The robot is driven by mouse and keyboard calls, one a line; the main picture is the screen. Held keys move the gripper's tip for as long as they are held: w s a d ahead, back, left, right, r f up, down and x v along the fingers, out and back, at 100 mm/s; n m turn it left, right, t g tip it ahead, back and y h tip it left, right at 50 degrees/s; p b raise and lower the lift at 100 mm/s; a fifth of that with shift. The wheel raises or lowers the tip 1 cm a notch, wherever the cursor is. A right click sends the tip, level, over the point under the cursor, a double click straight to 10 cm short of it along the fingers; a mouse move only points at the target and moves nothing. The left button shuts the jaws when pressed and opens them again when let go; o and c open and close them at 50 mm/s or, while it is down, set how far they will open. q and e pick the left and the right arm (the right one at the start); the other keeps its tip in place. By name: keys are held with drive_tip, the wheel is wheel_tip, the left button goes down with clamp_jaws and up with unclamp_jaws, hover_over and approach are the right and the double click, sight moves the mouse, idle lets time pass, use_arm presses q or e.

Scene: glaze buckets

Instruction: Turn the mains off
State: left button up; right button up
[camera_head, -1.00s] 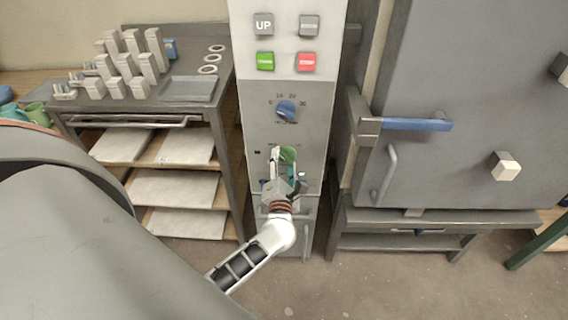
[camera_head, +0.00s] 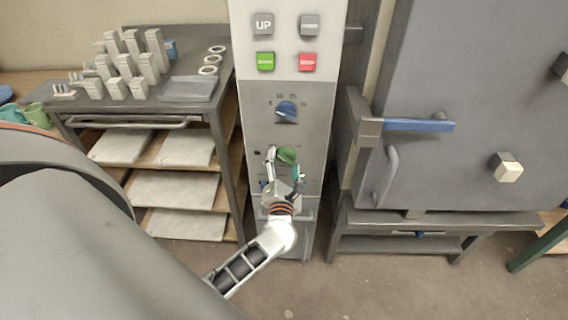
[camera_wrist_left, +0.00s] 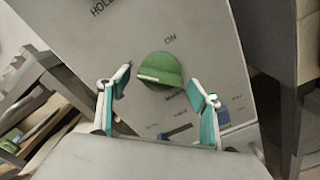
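The green mains knob (camera_head: 287,156) sits on the lower part of the pale control panel (camera_head: 255,125). In the left wrist view the green knob (camera_wrist_left: 160,70) has a pale edge at its lower left, with "ON" printed above it and partly hidden lettering below. My left gripper (camera_head: 285,160) is at the knob, with one finger on either side. In the left wrist view the left gripper (camera_wrist_left: 161,77) is open, with gaps visible between fingers and knob. I cannot tell how far the fingertips are from the panel. My right gripper is not in view.
A blue dial (camera_head: 287,110) is above the knob, with green (camera_head: 265,61) and red (camera_head: 307,62) buttons higher up. A blue lever (camera_wrist_left: 178,131) is below the knob. A grey kiln door (camera_head: 450,170) stands right; a loaded shelf cart (camera_head: 180,118) stands left.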

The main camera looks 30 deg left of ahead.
use_arm(q)
drive_tip(key=v, duration=1.2)
idle(0.3)
drive_tip(key=s+d+f+m+t+h, duration=0.15)
drive_tip(key=d+m+h, duration=0.45)
drive_tip(key=m, duration=0.6)
drive_tip(key=s+d+m+t+h, duration=0.1)
drive_tip(key=s+d+m+h, duration=0.35)
drive_tip(key=m, duration=0.65)
drive_tip(key=s+f+m+g+h+p, duration=0.1)
drive_tip(key=s+f+m+g, duration=0.6)
drive_tip(key=f+m, duration=0.6)
drive_tip(key=shift+s+d+f+m, duration=0.2)
drive_tip(key=shift+s+d+m, duration=0.25)
drive_tip(key=shift+s+m, duration=0.55)
